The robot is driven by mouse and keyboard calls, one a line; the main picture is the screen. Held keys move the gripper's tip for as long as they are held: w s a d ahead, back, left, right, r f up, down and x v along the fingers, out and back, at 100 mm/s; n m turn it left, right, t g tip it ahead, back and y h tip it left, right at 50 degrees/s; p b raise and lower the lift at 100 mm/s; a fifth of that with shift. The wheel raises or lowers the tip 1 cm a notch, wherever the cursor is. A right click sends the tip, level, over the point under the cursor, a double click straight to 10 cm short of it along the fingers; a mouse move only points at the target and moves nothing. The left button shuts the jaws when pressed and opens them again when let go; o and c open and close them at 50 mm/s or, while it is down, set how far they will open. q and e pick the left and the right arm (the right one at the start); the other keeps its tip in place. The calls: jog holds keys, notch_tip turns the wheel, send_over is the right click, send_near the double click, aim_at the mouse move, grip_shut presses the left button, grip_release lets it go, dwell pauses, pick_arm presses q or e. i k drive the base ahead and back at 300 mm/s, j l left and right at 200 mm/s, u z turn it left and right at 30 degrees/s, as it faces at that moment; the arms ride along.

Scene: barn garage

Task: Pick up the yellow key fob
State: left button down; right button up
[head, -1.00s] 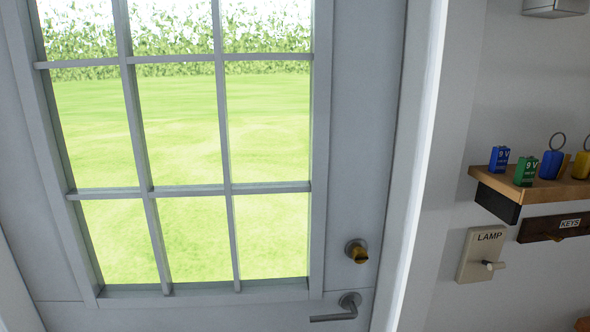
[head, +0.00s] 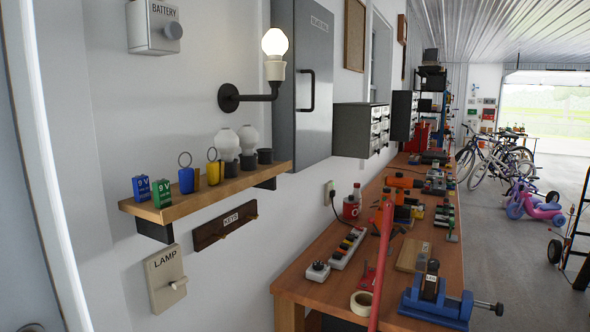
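The yellow key fob (head: 214,173) stands on the wooden wall shelf (head: 160,214), with its metal ring on top. A blue key fob (head: 186,180) with a ring stands just to its left. To its right on the shelf are clear bulbs (head: 227,144) and dark sockets or cups (head: 265,156). Neither of my grippers is in view, and nothing touches the yellow fob.
Blue (head: 141,188) and green (head: 162,194) 9 V batteries stand at the shelf's left end. Below are a KEYS rack (head: 225,225) and a LAMP switch (head: 166,279). A lit wall lamp (head: 274,45) juts out above. A cluttered workbench (head: 310,286) runs along the right.

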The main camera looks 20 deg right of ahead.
aim_at(215, 175)
jog(key=z, duration=0.15)
jog(key=l+u, duration=0.2)
jog(key=u, duration=0.2)
jog(key=l+u, duration=0.25)
jog(key=u, duration=0.15)
jog(key=l+u, duration=0.25)
jog(key=u, duration=0.15)
jog(key=i+l+u, duration=0.2)
jog(key=l+u, duration=0.15)
jog(key=l, duration=0.2)
